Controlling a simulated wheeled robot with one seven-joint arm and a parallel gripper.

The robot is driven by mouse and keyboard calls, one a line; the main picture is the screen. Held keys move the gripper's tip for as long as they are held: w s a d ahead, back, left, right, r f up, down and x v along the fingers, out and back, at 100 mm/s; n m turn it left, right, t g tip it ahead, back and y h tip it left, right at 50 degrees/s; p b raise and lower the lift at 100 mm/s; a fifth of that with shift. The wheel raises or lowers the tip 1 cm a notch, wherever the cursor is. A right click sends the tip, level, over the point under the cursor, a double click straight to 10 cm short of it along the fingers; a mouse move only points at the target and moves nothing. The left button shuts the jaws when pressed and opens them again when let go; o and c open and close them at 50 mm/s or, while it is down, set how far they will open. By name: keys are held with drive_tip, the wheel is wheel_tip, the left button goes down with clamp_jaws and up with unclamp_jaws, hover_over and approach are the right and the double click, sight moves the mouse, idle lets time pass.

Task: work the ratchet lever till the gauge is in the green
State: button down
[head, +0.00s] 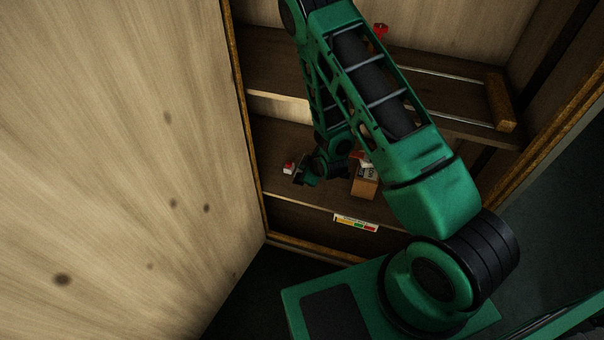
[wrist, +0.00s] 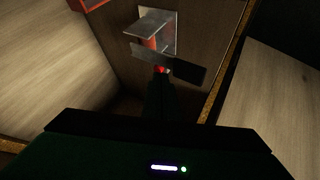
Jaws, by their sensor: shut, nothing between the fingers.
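My arm reaches into an open wooden cabinet, and my gripper (head: 310,179) is low inside it, shut and empty. In the wrist view my gripper (wrist: 159,86) points at a pale metal plate on a dark surface. A ratchet lever with red parts (wrist: 150,43) and flat grey pieces stands out from this plate, just ahead of my fingers. I cannot tell whether they touch. In the head view a small red and white fitting (head: 289,168) sits just left of my gripper. A gauge strip with yellow, green and red bands (head: 356,223) is on the lower shelf's front edge; its reading is too small to tell.
A small cardboard box (head: 364,187) stands right of my gripper on the shelf. A red item (head: 380,31) is higher up behind my arm. A wooden block (head: 500,101) ends the rails at right. A large wooden panel (head: 110,150) fills the left.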

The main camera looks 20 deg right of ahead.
drive_tip(key=shift+f, duration=0.1)
drive_tip(key=shift+f, duration=0.25)
drive_tip(key=shift+s+f, duration=0.15)
drive_tip(key=shift+f, duration=1.1)
idle(1.4)
drive_tip(key=shift+s+a+f, duration=0.2)
drive_tip(key=shift+s+f, duration=0.05)
drive_tip(key=shift+f, duration=0.4)
idle(0.7)
drive_tip(key=shift+r, duration=1.85)
drive_tip(key=shift+w+d+r, duration=0.1)
drive_tip(key=shift+w+r, duration=0.1)
drive_tip(key=shift+r, duration=0.2)
